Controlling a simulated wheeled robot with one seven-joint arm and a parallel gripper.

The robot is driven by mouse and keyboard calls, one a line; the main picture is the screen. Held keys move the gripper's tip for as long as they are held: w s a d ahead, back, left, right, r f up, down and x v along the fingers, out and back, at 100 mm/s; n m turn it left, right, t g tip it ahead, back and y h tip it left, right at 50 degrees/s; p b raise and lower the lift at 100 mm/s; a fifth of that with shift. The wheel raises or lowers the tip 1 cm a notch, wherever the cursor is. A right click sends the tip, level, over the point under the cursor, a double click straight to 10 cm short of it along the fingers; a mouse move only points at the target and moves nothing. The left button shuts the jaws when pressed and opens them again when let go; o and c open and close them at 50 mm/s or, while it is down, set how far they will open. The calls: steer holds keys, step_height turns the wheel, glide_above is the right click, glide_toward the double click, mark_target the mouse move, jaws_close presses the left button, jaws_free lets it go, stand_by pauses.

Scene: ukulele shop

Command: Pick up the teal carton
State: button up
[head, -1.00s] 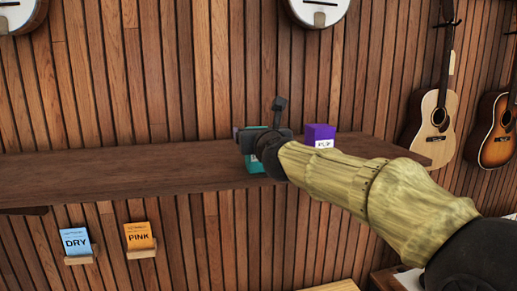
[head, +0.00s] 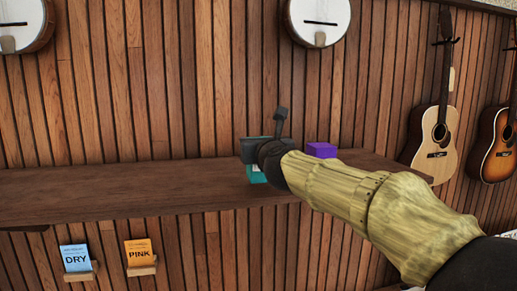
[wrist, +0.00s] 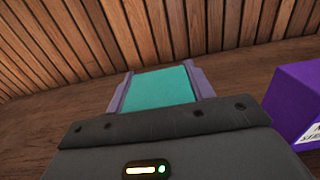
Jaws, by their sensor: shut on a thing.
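The teal carton (wrist: 162,86) sits between the two fingers of my gripper (wrist: 155,88) in the wrist view, with a finger against each side. My gripper is shut on it. My gripper and arm hide most of the carton there. I cannot tell whether its bottom touches the shelf.
A purple box (head: 321,150) stands on the wooden shelf (head: 110,192) right of my gripper; it also shows in the wrist view (wrist: 300,105). The shelf's left part is clear. Blue (head: 75,257) and orange (head: 140,252) packets sit below. Guitars (head: 440,135) hang at right.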

step_height(320, 180, up, 8)
steer(key=p, duration=0.5)
steer(key=shift+f, duration=0.1)
steer(key=shift+f, duration=0.1)
